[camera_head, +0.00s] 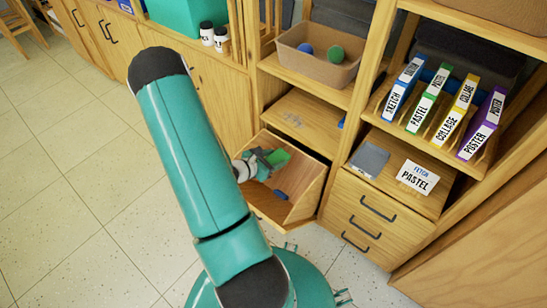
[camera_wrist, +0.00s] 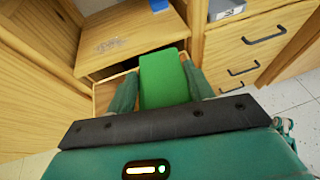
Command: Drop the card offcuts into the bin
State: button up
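A green piece (camera_head: 278,158), which looks like a card offcut, is at the end of my gripper (camera_head: 268,159). In the wrist view the green piece (camera_wrist: 164,78) fills the space between my two fingers (camera_wrist: 163,88), which appear to grip its sides. The piece is over the open wooden bin (camera_head: 311,188) low in the shelving. A small dark blue piece (camera_head: 280,194) lies inside the bin. The wrist view shows little of the bin, as my gripper and the green piece cover it.
A shelf board (camera_head: 306,122) is just above and behind the bin. To the right are drawers (camera_head: 365,222), a grey block (camera_head: 369,160) and a "Pastel" sign (camera_head: 418,178). A tray (camera_head: 318,64) with balls and several labelled folders (camera_head: 448,115) sit higher.

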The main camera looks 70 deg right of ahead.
jog(key=o, duration=0.4)
jog(key=v, duration=1.4)
jog(key=shift+f, duration=0.1)
jog(key=shift+d, duration=0.1)
dwell(0.3)
